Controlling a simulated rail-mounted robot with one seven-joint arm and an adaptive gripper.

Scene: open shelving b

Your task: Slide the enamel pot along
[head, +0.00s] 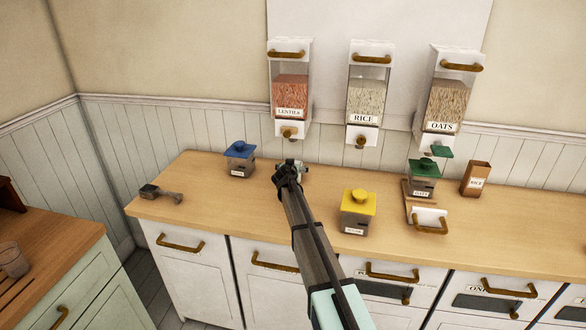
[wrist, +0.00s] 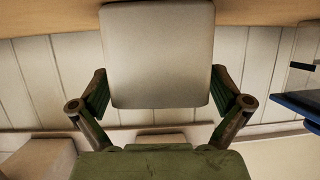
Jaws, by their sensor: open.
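My gripper (head: 291,170) is over the wooden counter (head: 335,190), between the blue-lidded and yellow-lidded jars. In the wrist view my gripper (wrist: 160,100) is open, with its two green-padded fingers spread. A pale, round-cornered block (wrist: 158,55) fills the space between the fingers. I cannot tell whether it is the enamel pot, or whether the fingers touch it. In the head view my arm and gripper may hide it, and no clear enamel pot shows there.
A blue-lidded jar (head: 239,162) stands left, a yellow-lidded jar (head: 357,216) right, and a green-lidded jar (head: 423,180) and brown rice box (head: 475,180) farther right. A dark scoop (head: 161,193) lies far left. Lentils (head: 290,95), rice and oats dispensers hang above.

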